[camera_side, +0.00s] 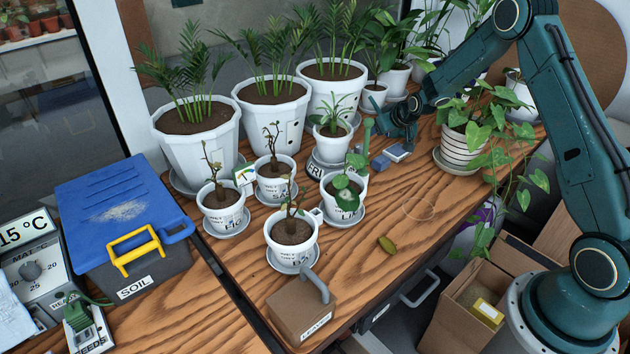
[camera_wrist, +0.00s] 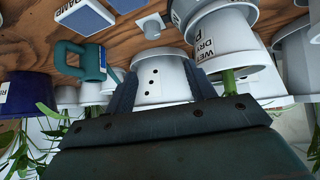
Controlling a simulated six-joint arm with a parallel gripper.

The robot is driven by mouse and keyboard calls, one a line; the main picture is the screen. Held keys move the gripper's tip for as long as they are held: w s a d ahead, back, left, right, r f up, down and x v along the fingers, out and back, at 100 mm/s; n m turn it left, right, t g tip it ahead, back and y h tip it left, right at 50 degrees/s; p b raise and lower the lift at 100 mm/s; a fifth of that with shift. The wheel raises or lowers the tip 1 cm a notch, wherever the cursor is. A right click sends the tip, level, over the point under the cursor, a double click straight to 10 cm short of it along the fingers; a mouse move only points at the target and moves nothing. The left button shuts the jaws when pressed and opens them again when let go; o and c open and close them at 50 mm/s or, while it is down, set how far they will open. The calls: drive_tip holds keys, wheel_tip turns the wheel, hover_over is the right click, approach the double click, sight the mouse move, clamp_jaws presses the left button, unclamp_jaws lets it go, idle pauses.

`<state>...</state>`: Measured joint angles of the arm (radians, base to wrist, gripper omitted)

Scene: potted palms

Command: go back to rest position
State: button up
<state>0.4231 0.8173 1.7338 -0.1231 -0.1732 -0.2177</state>
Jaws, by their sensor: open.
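In the side view my gripper (camera_side: 398,128) hangs above the back right of the wooden table, at the end of my bent teal arm. It looks empty. In the wrist view its two dark fingers (camera_wrist: 160,80) stand apart, with a white pot with dark dots (camera_wrist: 161,84) showing between and beyond them. I cannot tell from the picture how far that pot is from the fingertips. No plant or pot hangs from my gripper in the side view.
Large palm pots (camera_side: 196,135) stand at the back left, and small labelled pots (camera_side: 291,241) stand in the middle. Blue-topped blocks (camera_side: 397,152) lie below my gripper. A trailing plant in a striped pot (camera_side: 462,152) stands to its right. The front right tabletop is mostly clear.

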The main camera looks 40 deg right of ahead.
drive_tip(key=s+a+r+n+g+y, duration=0.1)
drive_tip(key=s+a+r, duration=0.7)
drive_tip(key=r, duration=0.3)
drive_tip(key=s+a+r, duration=0.7)
drive_tip(key=r, duration=0.3)
drive_tip(key=s+a+r+g, duration=0.1)
drive_tip(key=s+a, duration=0.3)
drive_tip(key=s, duration=0.8)
drive_tip(key=s+a+r+n+g+y, duration=0.1)
drive_tip(key=s+a+r, duration=0.1)
drive_tip(key=s, duration=1.1)
drive_tip(key=shift+s+a, duration=0.2)
drive_tip(key=shift+a, duration=0.65)
